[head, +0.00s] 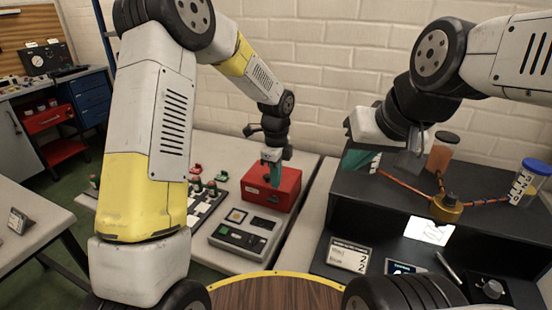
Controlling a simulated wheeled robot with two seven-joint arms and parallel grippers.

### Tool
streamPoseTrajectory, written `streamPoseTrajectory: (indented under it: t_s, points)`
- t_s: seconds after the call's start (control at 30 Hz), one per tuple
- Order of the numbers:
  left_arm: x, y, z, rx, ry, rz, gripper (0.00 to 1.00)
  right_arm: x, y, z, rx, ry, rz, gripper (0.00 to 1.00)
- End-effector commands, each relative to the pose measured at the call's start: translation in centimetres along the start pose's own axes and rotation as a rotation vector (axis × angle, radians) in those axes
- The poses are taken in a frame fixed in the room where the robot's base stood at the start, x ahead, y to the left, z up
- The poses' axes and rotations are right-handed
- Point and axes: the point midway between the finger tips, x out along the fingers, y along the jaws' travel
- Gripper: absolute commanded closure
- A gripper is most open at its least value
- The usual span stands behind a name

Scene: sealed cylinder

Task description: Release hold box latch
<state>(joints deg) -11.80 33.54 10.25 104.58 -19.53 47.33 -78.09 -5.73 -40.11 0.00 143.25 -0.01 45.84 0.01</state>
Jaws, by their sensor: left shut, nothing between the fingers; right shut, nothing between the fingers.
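A red box (286,196), likely the hold box, sits on the pale bench in the middle of the head view. It has a small pale label on its front face. My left gripper (276,178) is shut and empty, pointing down at the top of the red box. Its teal fingers overlap the box top; I cannot tell whether they touch it. The latch cannot be made out and may be behind the fingers.
A grey control panel (243,236) stands in front of the red box. A board with several knobs lies left of it. The black console (470,187) at right carries an orange jar (442,152), a brass fitting (447,208) with orange tubes, and a blue-lidded cylinder (530,182).

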Motion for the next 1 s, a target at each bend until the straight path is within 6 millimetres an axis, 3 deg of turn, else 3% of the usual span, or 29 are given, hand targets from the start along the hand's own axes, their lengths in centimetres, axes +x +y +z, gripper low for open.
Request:
streamPoseTrajectory:
  t_s: [0.1,0.33,1.0]
  points:
    - [2.4,0.1,0.0,0.000,0.000,0.003,1.00,0.0,0.0,0.0,0.000,0.000,0.000,1.00]
    - [5.2,0.0,0.0,0.000,0.000,0.001,1.00,0.0,0.0,0.0,0.000,0.000,0.000,1.00]
    - [5.8,0.0,-0.2,0.002,-0.028,-0.001,1.00,0.0,0.0,0.0,0.000,0.000,0.000,1.00]
